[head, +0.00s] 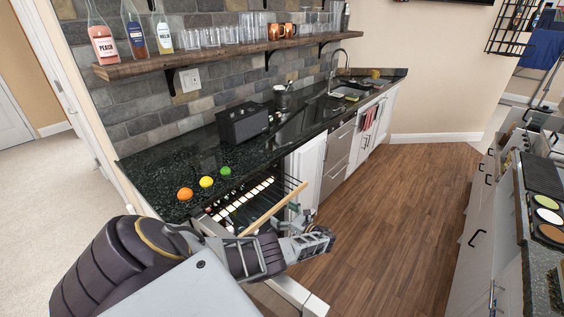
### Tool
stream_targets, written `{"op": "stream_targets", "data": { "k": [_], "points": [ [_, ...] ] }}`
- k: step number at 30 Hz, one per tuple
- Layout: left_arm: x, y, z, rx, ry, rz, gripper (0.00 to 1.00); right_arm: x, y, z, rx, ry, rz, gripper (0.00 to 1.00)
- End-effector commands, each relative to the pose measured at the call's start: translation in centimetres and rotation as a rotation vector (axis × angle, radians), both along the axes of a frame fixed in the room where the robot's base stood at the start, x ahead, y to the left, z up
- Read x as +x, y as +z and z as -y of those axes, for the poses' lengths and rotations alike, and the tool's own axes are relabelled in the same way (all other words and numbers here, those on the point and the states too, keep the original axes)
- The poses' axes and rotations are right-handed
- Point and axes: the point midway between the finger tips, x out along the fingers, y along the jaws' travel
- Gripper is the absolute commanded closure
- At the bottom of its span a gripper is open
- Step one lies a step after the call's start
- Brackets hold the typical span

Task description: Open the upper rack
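The upper rack (273,209) is a dark wire shelf with a light wooden front strip. It juts out from a lit cooler under the black counter, slanting toward the floor side in the head view. Pale strips show in rows inside the cooler. My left gripper (318,242) is just below and right of the wooden strip, pointing right. It looks apart from the strip, and nothing is clearly held. Its fingers are too small and dark to tell whether they are open. My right gripper does not show.
A pale grey frame (297,294) lies below my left gripper; I cannot tell if it is the cooler door. An orange (185,194), a lemon (206,182) and a lime (225,171) sit on the counter above. Clear wooden floor (390,220) lies to the right.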

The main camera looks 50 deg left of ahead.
Motion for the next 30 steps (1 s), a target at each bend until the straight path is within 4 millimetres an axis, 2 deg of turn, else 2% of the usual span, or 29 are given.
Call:
{"op": "stream_targets", "data": {
  "k": [5,14,20,30],
  "points": [
    [0.0,-0.1,0.0,-0.001,0.000,-0.001,0.00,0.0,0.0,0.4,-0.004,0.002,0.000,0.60],
    [0.0,-0.1,0.8,-0.002,-0.001,-0.001,0.00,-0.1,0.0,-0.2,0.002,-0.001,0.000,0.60],
    [0.3,-0.1,2.8,-0.003,-0.001,-0.001,0.00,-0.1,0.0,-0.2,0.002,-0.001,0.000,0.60],
    [0.9,-0.1,7.8,-0.003,-0.001,-0.001,0.00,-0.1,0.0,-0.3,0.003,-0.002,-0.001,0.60]
  ]
}}
